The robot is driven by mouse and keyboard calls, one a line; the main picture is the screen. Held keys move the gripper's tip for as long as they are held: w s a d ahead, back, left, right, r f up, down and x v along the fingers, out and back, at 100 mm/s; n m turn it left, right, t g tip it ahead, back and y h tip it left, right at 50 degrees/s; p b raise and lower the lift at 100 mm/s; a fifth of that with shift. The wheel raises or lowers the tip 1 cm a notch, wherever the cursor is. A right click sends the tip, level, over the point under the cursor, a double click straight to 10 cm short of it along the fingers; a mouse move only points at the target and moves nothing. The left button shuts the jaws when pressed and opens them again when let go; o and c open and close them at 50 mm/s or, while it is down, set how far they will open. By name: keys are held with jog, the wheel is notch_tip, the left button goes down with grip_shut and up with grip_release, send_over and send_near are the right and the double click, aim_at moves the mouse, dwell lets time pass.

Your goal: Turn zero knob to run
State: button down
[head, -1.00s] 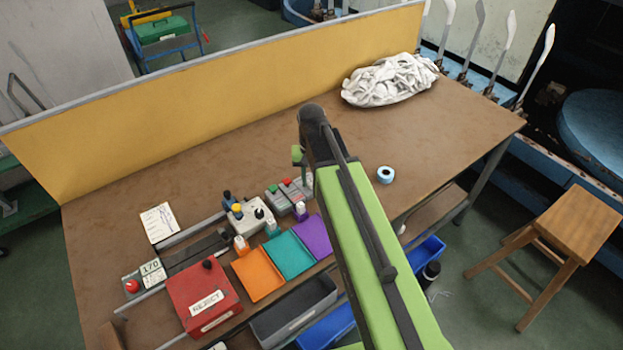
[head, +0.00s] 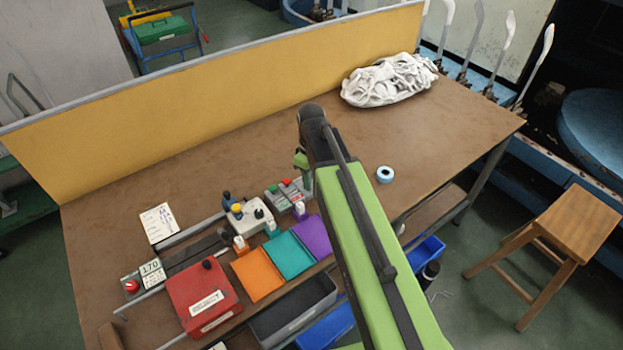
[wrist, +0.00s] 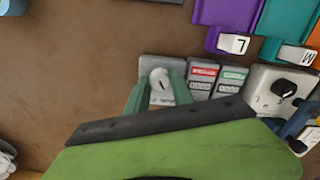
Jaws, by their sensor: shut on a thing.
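The white round knob (wrist: 159,75) sits on a grey plate (wrist: 150,62) beside two counters. It has a short dark mark on its face, and its lower part is partly hidden. My gripper (wrist: 159,93) has its two green fingers on either side of the knob and is shut on it. In the head view my gripper (head: 308,177) is low over the bench at the end of my arm, and the knob is hidden there. Any lettering by the knob is too small to read.
A red-button counter (wrist: 202,77) and a green-button counter (wrist: 232,79) stand close beside the knob. A white box with a black knob (wrist: 283,87) is farther right. Purple (head: 313,236), teal (head: 290,256) and orange (head: 258,275) trays line the front.

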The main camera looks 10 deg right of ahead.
jog(key=shift+n, duration=1.2)
jog(key=c, duration=1.1)
grip_release()
notch_tip(320, 180, up, 18)
jog(key=p, duration=1.7)
jog(key=shift+f, duration=0.25)
